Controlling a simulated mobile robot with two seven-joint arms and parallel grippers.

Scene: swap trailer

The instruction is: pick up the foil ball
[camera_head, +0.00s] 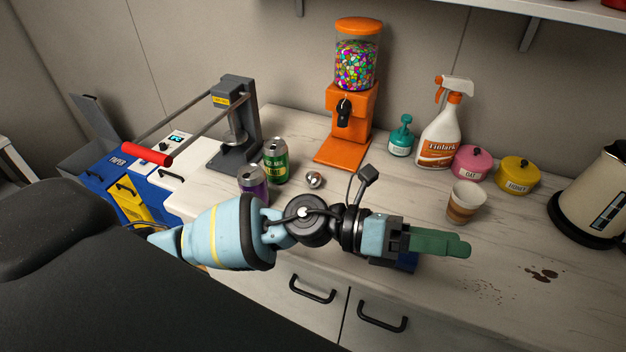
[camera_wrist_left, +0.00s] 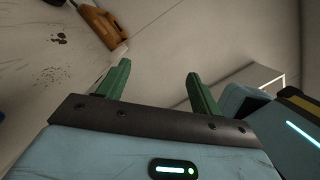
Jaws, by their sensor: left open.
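The foil ball (camera_head: 314,180) is a small shiny silver ball on the counter in the head view, just right of the green can. My left gripper (camera_head: 460,246) has green fingers and is over the front of the counter, well to the right of the ball and pointing right, away from it. In the left wrist view its two fingers (camera_wrist_left: 157,75) stand apart with nothing between them. The ball does not show in the left wrist view. My right gripper is not in view.
A green can (camera_head: 275,161) and a purple can (camera_head: 253,184) stand left of the ball. An orange candy dispenser (camera_head: 348,120) is behind it. A paper cup (camera_head: 465,203), spray bottle (camera_head: 440,130) and kettle (camera_head: 597,195) are to the right. Brown stains (camera_head: 541,273) mark the counter.

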